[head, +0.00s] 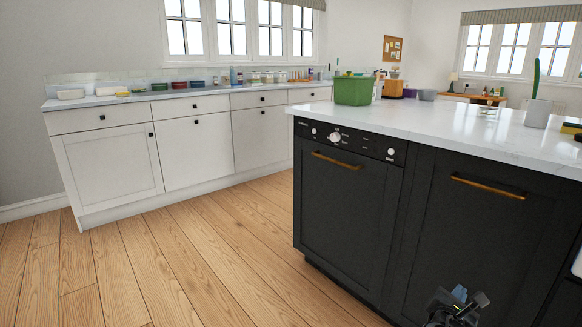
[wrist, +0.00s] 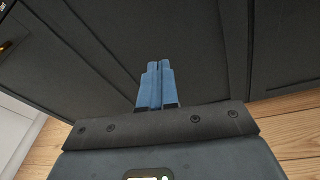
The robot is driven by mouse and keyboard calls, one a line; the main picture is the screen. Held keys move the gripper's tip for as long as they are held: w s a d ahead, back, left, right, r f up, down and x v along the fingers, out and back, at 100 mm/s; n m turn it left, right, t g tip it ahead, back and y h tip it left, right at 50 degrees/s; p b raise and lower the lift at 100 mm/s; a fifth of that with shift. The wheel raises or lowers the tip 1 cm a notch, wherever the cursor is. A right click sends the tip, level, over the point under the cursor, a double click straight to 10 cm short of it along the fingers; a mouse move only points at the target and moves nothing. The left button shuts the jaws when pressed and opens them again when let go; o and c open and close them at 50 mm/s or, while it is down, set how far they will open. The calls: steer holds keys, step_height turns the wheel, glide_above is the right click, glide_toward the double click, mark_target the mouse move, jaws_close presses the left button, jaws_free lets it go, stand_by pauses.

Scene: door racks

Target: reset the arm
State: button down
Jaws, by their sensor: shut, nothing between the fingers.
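My gripper (head: 462,296) shows at the bottom right of the head view, low in front of the dark island cabinets. In the wrist view the two blue fingers of my gripper (wrist: 158,66) lie together, shut with nothing between them. Behind the fingers is a dark cabinet front (wrist: 110,40). The gap between the fingertips and that front cannot be judged. Most of my arm is outside the head view.
The dark island has a dishwasher (head: 346,205), brass handles and a white countertop (head: 440,121) bearing a green box (head: 353,91) and a potted plant (head: 537,113). White cabinets (head: 107,162) line the back wall. Wooden floor (head: 190,255) lies clear at left.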

steer(key=s+a+f+m+t+y, duration=0.1)
steer(key=s+a+f+m+y, duration=0.2)
steer(key=s+a+f, duration=0.4)
steer(key=s+a+f+m+y, duration=0.25)
steer(key=s+a+f, duration=0.2)
steer(key=s, duration=0.55)
steer(key=s+a+r+m+y, duration=0.2)
steer(key=s+a+m, duration=0.25)
steer(key=s, duration=0.55)
steer(key=s+a+r+m+y, duration=0.25)
steer(key=s+a, duration=0.25)
steer(key=s, duration=0.4)
steer(key=s+a+r+m+t+y, duration=0.1)
steer(key=s+r+m+t+y, duration=0.15)
steer(key=s+r+m, duration=1.2)
step_height(320, 180, up, 22)
steer(key=n+p, duration=0.3)
steer(key=p, duration=1.4)
steer(key=shift+s+f+n+h, duration=0.2)
steer(key=shift+s+n+h, duration=0.15)
steer(key=shift+s, duration=0.1)
